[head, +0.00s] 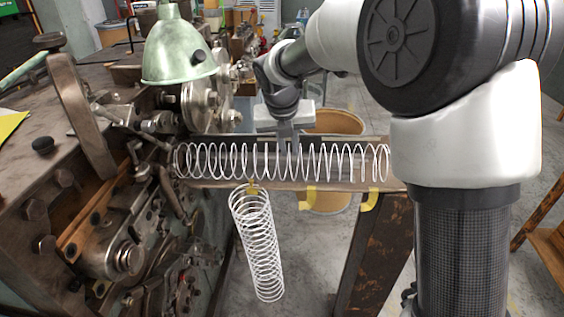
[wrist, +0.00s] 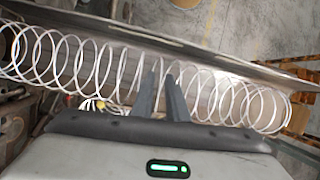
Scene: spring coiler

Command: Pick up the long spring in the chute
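The long spring (head: 235,161) is a white wire coil lying lengthwise along the metal chute (head: 215,184), its left end near the machine. It also spans the wrist view (wrist: 75,62). My gripper (head: 289,148) points down at the spring a little right of its middle. In the wrist view the two fingertips (wrist: 163,68) reach in among the coils and stand close together, with a narrow gap at the tips. Whether a wire is pinched between them cannot be made out.
A second white spring (head: 257,245) hangs below the chute's front edge. The coiling machine (head: 110,220) with a green lamp shade (head: 178,50) fills the left. Yellow tape (head: 310,196) marks the chute's front edge.

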